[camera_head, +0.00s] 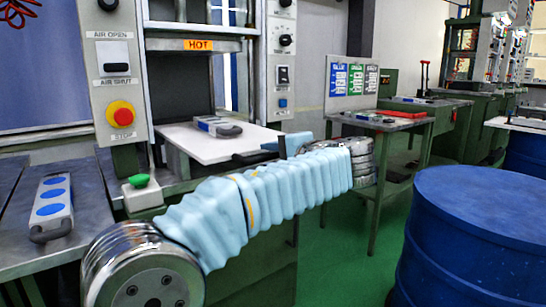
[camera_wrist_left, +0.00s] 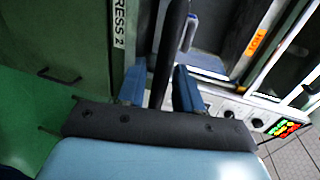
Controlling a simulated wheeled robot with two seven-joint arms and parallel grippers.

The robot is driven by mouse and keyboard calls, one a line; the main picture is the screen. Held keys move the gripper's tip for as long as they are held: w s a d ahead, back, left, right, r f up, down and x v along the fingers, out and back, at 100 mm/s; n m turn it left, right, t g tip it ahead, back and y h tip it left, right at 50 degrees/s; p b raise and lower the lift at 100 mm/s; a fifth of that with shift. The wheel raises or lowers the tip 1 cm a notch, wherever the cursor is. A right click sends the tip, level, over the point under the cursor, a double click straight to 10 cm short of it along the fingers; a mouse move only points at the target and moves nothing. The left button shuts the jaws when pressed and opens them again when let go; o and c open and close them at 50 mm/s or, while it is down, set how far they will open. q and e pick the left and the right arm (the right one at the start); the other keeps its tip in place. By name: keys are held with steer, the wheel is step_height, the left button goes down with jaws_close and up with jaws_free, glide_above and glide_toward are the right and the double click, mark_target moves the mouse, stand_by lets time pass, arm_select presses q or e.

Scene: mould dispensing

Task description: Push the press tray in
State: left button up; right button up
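The press tray (camera_head: 205,148) is a pale flat plate jutting out of the press opening under the HOT label. A grey mould (camera_head: 215,125) with a dark grip lies on it. A dark handle (camera_head: 247,158) shows at the tray's front right. My left gripper (camera_head: 272,147) is at this handle, partly hidden by its own arm. In the left wrist view the black handle bar (camera_wrist_left: 170,45) runs between its two blue fingers (camera_wrist_left: 160,88), with narrow gaps on both sides, so it looks open around the bar. My right gripper is not in view.
A mould with blue discs (camera_head: 52,200) lies on the left bench. A green button (camera_head: 139,181) sits at the press front. A blue drum (camera_head: 470,240) stands at right, and a side table (camera_head: 375,121) stands behind my arm.

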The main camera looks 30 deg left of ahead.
mark_target(232, 137)
arm_select(q)
jaws_close()
steer(key=shift+a, duration=0.1)
steer(key=r+p+x, duration=0.1)
steer(key=x, duration=0.4)
steer(key=r+p+x, duration=0.1)
steer(key=x, duration=0.4)
steer(key=r+p+x, duration=0.1)
steer(key=p+x, duration=0.1)
steer(key=x, duration=0.4)
steer(key=shift+w+a+r, duration=0.25)
steer(key=shift+w+a, duration=0.25)
steer(key=shift+a, duration=0.4)
steer(key=shift+o, duration=0.6)
jaws_free()
steer(key=shift+f, duration=0.1)
steer(key=shift+d, duration=0.1)
steer(key=b+v, duration=0.1)
steer(key=v, duration=1.2)
steer(key=shift+s+d, duration=0.2)
steer(key=shift+d, duration=0.05)
